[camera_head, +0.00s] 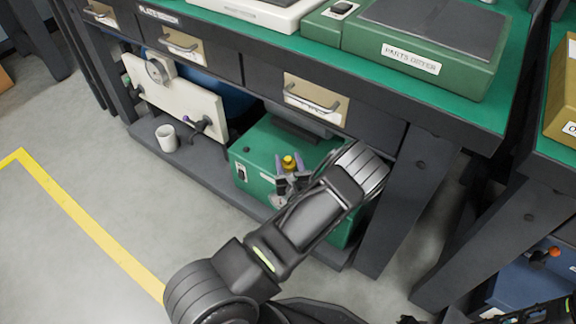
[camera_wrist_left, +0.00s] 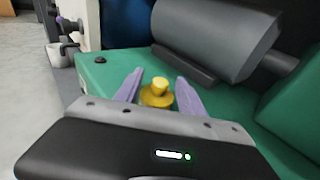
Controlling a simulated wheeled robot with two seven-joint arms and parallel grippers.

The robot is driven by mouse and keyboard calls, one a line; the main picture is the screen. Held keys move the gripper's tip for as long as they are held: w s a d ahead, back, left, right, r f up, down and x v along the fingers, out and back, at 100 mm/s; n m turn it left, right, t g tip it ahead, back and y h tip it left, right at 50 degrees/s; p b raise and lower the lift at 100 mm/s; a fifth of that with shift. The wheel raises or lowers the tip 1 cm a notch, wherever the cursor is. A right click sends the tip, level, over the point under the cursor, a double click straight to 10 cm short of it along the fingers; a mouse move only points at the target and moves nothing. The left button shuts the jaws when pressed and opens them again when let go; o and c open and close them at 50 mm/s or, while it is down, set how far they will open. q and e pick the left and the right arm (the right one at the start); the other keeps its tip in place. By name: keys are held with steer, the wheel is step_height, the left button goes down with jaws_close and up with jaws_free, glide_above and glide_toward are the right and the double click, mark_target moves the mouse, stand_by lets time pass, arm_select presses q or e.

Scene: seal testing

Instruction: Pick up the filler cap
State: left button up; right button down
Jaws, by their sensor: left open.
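The yellow filler cap (camera_head: 289,162) sits on top of the green machine housing (camera_head: 253,150) on the lower shelf under the bench. In the left wrist view the cap (camera_wrist_left: 157,92) shows as a round knob on a wider yellow base. My left gripper (camera_head: 288,167) reaches in under the bench at the cap. In the left wrist view its two purple-grey fingers (camera_wrist_left: 157,88) are open, one on each side of the cap. Whether they touch it I cannot tell. My right gripper is not clearly in view.
A grey motor-like cylinder (camera_wrist_left: 215,38) stands on the housing behind the cap. A cream panel (camera_head: 178,103) with a gauge and valve, and a white cup (camera_head: 166,138), stand to the left on the shelf. Bench drawers (camera_head: 316,101) overhang above; a bench leg (camera_head: 393,205) stands at right.

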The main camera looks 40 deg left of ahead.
arm_select(q)
steer(key=shift+w+a, duration=0.2)
steer(key=shift+a, duration=0.05)
stand_by(0.4)
jaws_close()
stand_by(0.4)
